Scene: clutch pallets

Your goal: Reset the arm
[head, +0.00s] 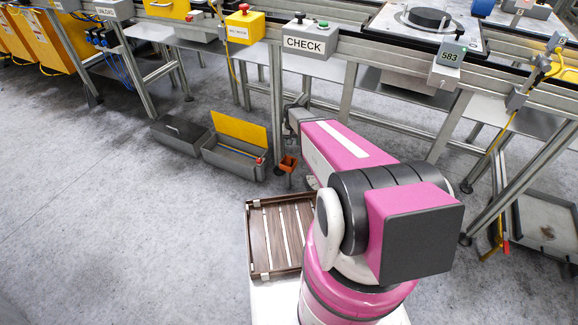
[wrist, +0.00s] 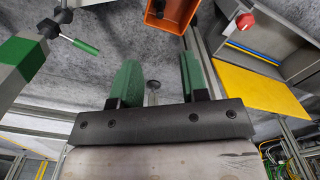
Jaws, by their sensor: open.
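My gripper (wrist: 158,78) shows in the wrist view as two green fingers standing apart, with nothing between them but the grey floor beyond. It is open and empty. In the head view my pink and black arm reaches away from me toward the conveyor line, low beside the CHECK station. My fingers cannot be made out there. An orange box (wrist: 172,12) lies just beyond the fingers in the wrist view; it also shows in the head view (head: 288,163).
A slatted brown tray (head: 262,240) is beside my arm. Grey bins (head: 180,136) stand on the floor, one with a yellow panel (head: 240,129). The conveyor frame (head: 350,60) with the CHECK sign (head: 305,44) crosses the back. The floor at left is clear.

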